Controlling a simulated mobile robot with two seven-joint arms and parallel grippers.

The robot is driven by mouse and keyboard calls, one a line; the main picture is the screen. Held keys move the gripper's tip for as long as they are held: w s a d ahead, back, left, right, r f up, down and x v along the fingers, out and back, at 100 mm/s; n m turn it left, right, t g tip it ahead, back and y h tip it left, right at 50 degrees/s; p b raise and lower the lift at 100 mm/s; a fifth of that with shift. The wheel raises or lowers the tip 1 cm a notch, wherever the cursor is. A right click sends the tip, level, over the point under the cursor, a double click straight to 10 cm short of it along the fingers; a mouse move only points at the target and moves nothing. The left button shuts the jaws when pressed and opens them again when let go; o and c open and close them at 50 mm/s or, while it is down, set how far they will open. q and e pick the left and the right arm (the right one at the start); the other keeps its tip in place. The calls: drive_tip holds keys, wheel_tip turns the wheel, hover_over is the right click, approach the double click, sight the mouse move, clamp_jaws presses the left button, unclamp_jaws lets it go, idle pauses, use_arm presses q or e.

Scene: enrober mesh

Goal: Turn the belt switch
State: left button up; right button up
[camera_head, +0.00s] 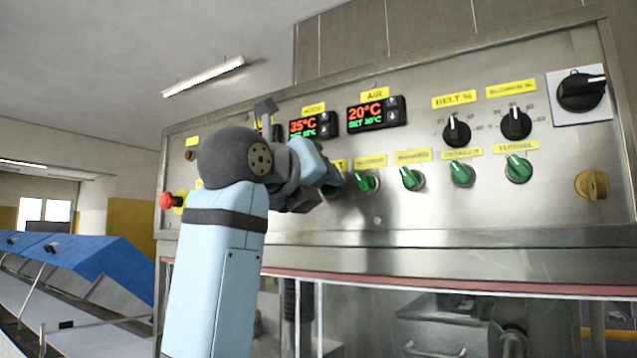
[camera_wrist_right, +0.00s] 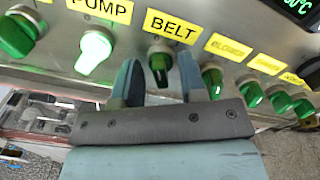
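The belt switch (camera_wrist_right: 160,64) is a dark green knob under the yellow BELT label (camera_wrist_right: 171,27) in the right wrist view. It looks unlit. My right gripper (camera_wrist_right: 160,78) is open, with one finger on each side of the knob. The fingertips are close to the panel, and I cannot tell whether they touch the knob. In the head view my right gripper (camera_head: 326,178) is at the panel, and my wrist and fingers mostly hide the belt switch. My left gripper is in neither view.
The lit pump switch (camera_wrist_right: 93,52) is left of the belt switch, and the blower switch (camera_wrist_right: 213,80) is close on its right. More green knobs (camera_head: 411,178) continue rightward. A red emergency button (camera_head: 172,200) is at the panel's left. Temperature displays (camera_head: 376,113) sit above.

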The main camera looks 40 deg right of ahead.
drive_tip(key=shift+c, duration=0.2)
clamp_jaws()
drive_tip(key=shift+s+m, duration=0.15)
drive_tip(key=shift+m, duration=5.95)
